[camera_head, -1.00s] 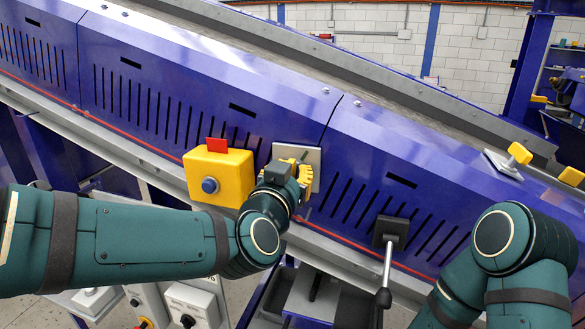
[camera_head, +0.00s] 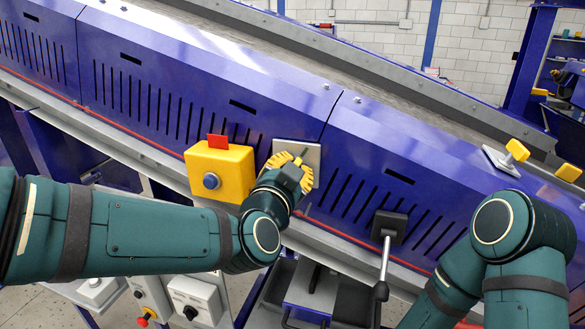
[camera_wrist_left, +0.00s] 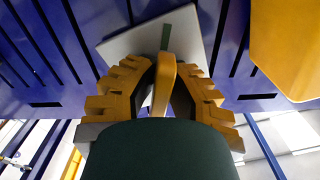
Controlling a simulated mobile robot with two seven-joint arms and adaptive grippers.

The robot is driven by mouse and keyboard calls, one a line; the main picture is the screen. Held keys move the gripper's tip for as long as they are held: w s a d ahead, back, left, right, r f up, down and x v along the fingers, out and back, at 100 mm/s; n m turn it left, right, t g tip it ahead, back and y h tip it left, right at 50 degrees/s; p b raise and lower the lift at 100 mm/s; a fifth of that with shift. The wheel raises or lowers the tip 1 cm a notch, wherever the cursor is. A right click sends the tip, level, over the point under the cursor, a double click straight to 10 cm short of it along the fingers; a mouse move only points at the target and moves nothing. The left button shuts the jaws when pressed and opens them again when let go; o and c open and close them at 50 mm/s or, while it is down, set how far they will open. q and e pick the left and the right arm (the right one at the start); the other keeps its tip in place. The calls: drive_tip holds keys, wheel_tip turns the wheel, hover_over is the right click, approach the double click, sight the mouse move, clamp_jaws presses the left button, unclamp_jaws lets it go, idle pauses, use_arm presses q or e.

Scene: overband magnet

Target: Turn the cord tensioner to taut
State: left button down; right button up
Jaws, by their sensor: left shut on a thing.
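The cord tensioner is a yellow handle (camera_wrist_left: 162,86) on a light grey square plate (camera_head: 313,160) fixed to the blue conveyor side. The plate (camera_wrist_left: 118,44) also shows tilted in the left wrist view, with a green mark (camera_wrist_left: 166,36) on it beyond the handle's end. My left gripper (camera_head: 290,168) is at the plate, its yellow toothed fingers on both sides of the handle. In the left wrist view my left gripper (camera_wrist_left: 163,72) is shut on the handle. The handle's lower part is hidden by the gripper body. My right gripper is out of view.
A yellow box (camera_head: 220,175) with a blue button and red tab sits just left of the plate. A black-based lever (camera_head: 388,230) hangs to the right. A red cord (camera_head: 345,236) runs along the conveyor's lower edge. Grey control boxes (camera_head: 195,298) stand below my left arm.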

use_arm(q)
drive_tip(key=c, duration=1.3)
unclamp_jaws()
drive_tip(key=v, duration=0.7)
drive_tip(key=shift+s, duration=0.25)
drive_tip(key=shift+a, duration=0.1)
